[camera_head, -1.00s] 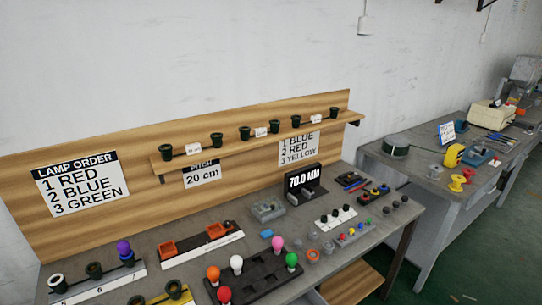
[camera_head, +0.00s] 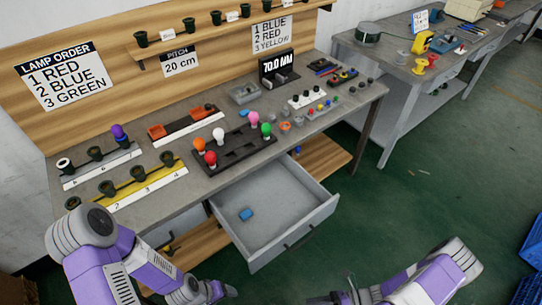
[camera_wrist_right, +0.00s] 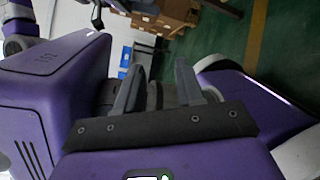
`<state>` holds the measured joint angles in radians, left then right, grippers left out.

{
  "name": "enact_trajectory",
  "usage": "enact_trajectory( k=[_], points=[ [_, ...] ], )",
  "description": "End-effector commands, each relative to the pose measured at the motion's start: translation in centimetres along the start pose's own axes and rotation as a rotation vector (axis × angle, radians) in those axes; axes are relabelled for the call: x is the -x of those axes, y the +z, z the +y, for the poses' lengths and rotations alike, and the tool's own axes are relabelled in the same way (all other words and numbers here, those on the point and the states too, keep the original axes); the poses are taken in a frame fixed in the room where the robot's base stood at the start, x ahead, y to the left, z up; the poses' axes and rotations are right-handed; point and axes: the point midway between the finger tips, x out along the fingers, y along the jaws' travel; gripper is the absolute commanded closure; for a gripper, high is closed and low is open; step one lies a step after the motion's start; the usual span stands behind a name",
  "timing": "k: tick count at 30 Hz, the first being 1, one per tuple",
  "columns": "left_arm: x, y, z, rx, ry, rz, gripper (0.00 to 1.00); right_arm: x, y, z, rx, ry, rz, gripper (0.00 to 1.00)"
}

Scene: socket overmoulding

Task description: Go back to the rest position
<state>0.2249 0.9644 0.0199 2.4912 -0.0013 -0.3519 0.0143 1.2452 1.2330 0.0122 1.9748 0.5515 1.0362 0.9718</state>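That view looks towards floor and cardboard boxes (camera_wrist_right: 165,15), away from the bench top.
The bench drawer (camera_head: 305,222) stands open with a blue block (camera_head: 246,214) inside. Coloured lamps, including a green one (camera_head: 266,129), stand on a black tray (camera_head: 205,180). A yellow socket strip (camera_head: 140,187) lies near the bench's front left.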

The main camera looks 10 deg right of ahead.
Motion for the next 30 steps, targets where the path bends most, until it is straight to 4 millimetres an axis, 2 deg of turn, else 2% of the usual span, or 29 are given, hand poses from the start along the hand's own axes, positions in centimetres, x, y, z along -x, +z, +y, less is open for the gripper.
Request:
enact_trajectory(
  k=[4,7,10,15,19,21,24,30],
  points=[
    [0.1,0.0,0.0,0.0,0.0,0.001,0.25,-2.8,-1.0,0.1,0.312,0.001,0.327,0.62],
    [0.2,0.0,0.1,0.0,0.0,0.001,0.25,-4.1,-1.6,-0.3,0.612,0.023,0.58,0.62],
    [0.2,0.0,0.1,0.0,0.0,0.001,0.25,-4.8,-1.4,-1.0,0.944,0.069,0.812,0.62],
    [0.3,0.0,0.1,0.0,0.0,0.001,0.25,-6.5,1.4,-1.9,1.54,0.19,1.131,0.62],
    [0.4,0.0,0.1,0.0,0.0,0.001,0.25,-8.4,4.2,-1.6,1.921,0.276,1.277,0.62],
    [0.4,0.0,0.2,0.0,0.0,0.0,0.25,-9.3,5.4,-1.3,2.07,0.308,1.322,0.62],
    [0.4,0.0,0.2,0.0,0.0,0.001,0.25,-10.1,6.5,-0.9,2.203,0.335,1.356,0.62],
    [0.4,0.0,0.2,0.0,0.0,0.0,0.25,-10.5,7.0,-0.8,2.261,0.343,1.37,0.62]
  ],
)
